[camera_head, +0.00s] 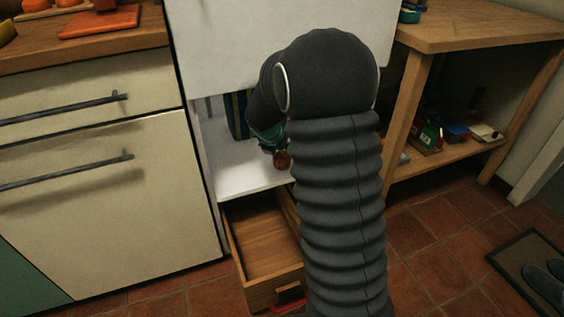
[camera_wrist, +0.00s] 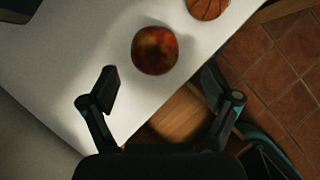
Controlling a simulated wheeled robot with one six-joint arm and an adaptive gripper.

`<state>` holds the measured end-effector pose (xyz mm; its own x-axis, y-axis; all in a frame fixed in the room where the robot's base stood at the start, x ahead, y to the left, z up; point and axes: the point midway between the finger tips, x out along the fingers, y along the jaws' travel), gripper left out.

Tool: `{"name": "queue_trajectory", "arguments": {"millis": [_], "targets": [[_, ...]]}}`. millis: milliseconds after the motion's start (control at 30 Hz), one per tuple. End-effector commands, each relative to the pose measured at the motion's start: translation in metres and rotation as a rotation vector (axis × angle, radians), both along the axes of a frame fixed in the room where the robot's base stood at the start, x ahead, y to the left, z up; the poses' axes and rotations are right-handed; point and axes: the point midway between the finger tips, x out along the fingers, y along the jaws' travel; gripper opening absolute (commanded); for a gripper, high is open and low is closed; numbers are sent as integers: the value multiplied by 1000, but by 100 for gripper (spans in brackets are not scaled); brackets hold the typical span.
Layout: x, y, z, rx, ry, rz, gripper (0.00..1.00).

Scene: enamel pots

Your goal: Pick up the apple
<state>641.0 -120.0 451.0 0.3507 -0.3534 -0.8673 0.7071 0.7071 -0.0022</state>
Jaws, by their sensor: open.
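In the wrist view a red apple (camera_wrist: 154,50) with yellowish patches rests on a white shelf (camera_wrist: 92,45). My gripper (camera_wrist: 161,80) is open, its two fingers spread apart. The apple is beyond the fingertips, roughly centred between them, with nothing held. In the head view my gripper (camera_head: 268,138) reaches into the white cabinet's open compartment, mostly hidden by my arm. I cannot pick out the apple there.
An orange-brown ball with dark lines (camera_wrist: 207,8) lies right of the apple near the shelf edge. A dark blue item (camera_head: 236,115) stands deeper in the compartment. An open, empty-looking wooden drawer (camera_head: 265,250) juts out below. A wooden table (camera_head: 480,28) stands at right.

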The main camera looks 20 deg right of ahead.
Motion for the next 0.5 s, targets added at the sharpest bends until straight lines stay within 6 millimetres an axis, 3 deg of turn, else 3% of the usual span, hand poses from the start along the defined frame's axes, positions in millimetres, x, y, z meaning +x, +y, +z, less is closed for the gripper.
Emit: {"name": "queue_trajectory", "arguments": {"millis": [500], "targets": [[23,-13,-51,3,0,-5,88]]}}
